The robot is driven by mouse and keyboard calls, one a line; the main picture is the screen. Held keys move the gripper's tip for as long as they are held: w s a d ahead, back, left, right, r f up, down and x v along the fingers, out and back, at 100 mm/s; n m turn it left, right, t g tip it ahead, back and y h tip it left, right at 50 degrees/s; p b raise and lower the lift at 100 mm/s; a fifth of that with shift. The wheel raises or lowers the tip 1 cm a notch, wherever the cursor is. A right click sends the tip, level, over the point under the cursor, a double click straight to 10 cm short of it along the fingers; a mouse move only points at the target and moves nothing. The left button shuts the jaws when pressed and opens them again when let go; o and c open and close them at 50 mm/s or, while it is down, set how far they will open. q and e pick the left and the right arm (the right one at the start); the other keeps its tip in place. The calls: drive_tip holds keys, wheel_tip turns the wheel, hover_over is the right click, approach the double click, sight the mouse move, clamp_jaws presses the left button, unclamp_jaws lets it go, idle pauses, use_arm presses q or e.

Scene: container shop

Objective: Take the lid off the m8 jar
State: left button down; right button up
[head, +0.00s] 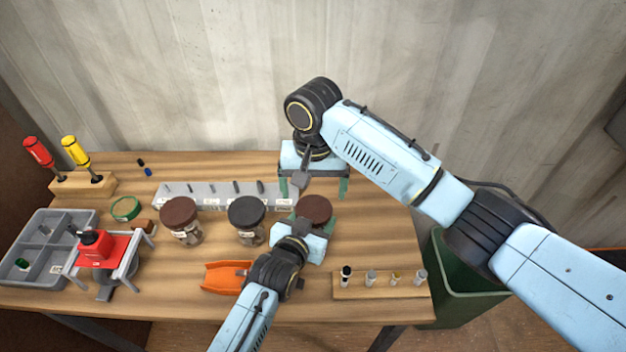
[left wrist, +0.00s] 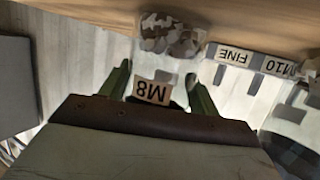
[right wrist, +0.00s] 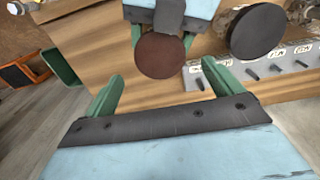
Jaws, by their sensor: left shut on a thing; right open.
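The M8 jar shows in the left wrist view between my left fingers, with its M8 label (left wrist: 152,90) upside down and metal parts (left wrist: 172,36) in the clear jar. Its round brown lid (head: 314,209) is on top; it also shows in the right wrist view (right wrist: 160,56). My left gripper (left wrist: 160,80) is shut on the jar's body from the front; in the head view the wrist hides most of the jar. My right gripper (head: 313,189) is open and empty behind the jar. Its fingers (right wrist: 164,84) point toward the lid, apart from it.
A black-lidded jar (head: 247,212) and another brown-lidded jar (head: 180,213) stand to the left. A grey labelled bolt rack (head: 212,203) runs behind them. An orange scoop (head: 226,276) and a wooden block with several small fasteners (head: 381,290) lie in front. A green bin (head: 468,297) stands at right.

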sight(313, 209)
drive_tip(key=shift+f, duration=2.6)
drive_tip(key=c, duration=1)
drive_tip(key=shift+n, duration=1.7)
drive_tip(key=o, duration=1.1)
drive_tip(key=shift+c, duration=0.2)
